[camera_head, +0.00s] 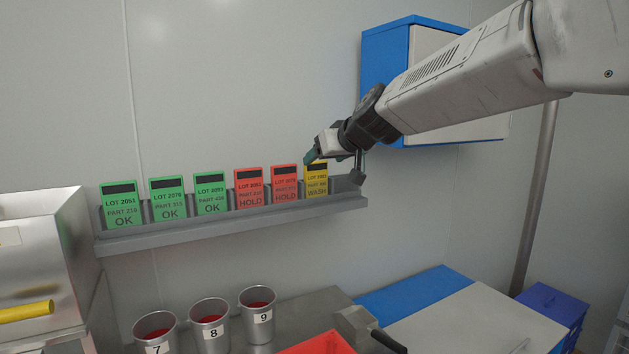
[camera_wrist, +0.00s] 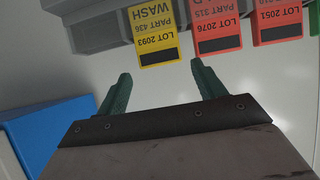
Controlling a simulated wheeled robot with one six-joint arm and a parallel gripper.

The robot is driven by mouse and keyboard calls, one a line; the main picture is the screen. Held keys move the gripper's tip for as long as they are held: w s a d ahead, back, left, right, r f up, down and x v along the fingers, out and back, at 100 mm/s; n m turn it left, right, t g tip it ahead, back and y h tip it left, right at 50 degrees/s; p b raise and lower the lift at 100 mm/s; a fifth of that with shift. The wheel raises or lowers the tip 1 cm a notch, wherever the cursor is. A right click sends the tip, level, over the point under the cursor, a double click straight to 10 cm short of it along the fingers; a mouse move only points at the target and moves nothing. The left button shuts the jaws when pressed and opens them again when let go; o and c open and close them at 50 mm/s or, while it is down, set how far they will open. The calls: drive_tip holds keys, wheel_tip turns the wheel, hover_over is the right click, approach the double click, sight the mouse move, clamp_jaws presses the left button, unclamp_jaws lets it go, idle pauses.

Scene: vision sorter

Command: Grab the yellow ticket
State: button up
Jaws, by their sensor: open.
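The yellow ticket (camera_head: 316,183) stands at the right end of the row of tickets in a grey wall rack (camera_head: 240,222). It reads WASH. In the wrist view the yellow ticket (camera_wrist: 155,37) appears upside down, ahead of the fingers and roughly between their lines. My gripper (camera_head: 336,168) is at the right end of the rack, close to the yellow ticket and partly in front of its top in the head view. In the wrist view my gripper (camera_wrist: 158,85) is open, with its two green fingers apart and nothing between them.
A red HOLD ticket (camera_head: 285,184) stands just left of the yellow one, with another red ticket (camera_head: 249,188) and green OK tickets (camera_head: 210,193) further left. A blue and white wall cabinet (camera_head: 388,75) hangs behind my arm. Numbered metal cups (camera_head: 209,325) stand below.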

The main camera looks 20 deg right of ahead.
sight(317, 164)
drive_tip(key=shift+x, duration=1.95)
drive_tip(key=shift+s, duration=0.1)
drive_tip(key=c, duration=0.7)
drive_tip(key=shift+r, duration=0.1)
